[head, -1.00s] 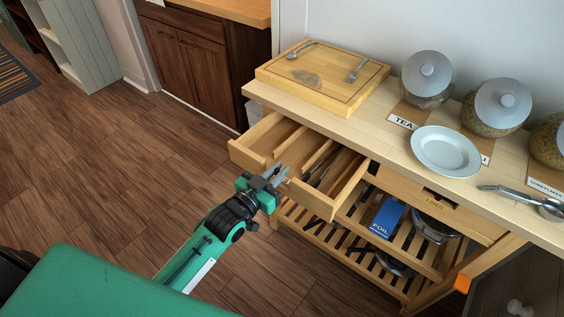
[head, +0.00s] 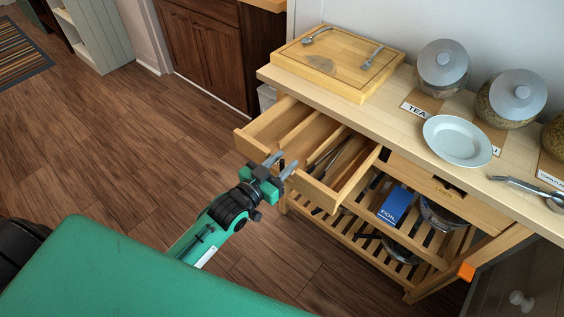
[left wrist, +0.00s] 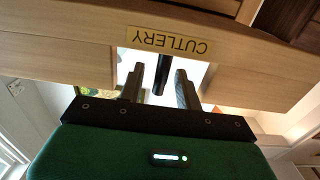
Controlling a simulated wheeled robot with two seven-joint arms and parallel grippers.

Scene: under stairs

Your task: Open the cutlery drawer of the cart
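The cutlery drawer (head: 318,191) of the wooden cart stands well out, with dividers and dark cutlery inside. Its front carries a CUTLERY label (left wrist: 168,42), upside down in the left wrist view. My left gripper (head: 286,163) is at the middle of the drawer front. In the left wrist view its two fingers (left wrist: 160,82) are apart, with a dark rod-like piece (left wrist: 162,74), seemingly the handle, between them. Gaps show on both sides of that piece. My right gripper is not in view.
The cart top (head: 395,110) holds a cutting board (head: 340,62) with cutlery, a plate (head: 458,140) and glass jars (head: 442,66). A foil box (head: 395,204) and pans are on the slatted shelves below. Wooden floor (head: 120,150) is clear at left.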

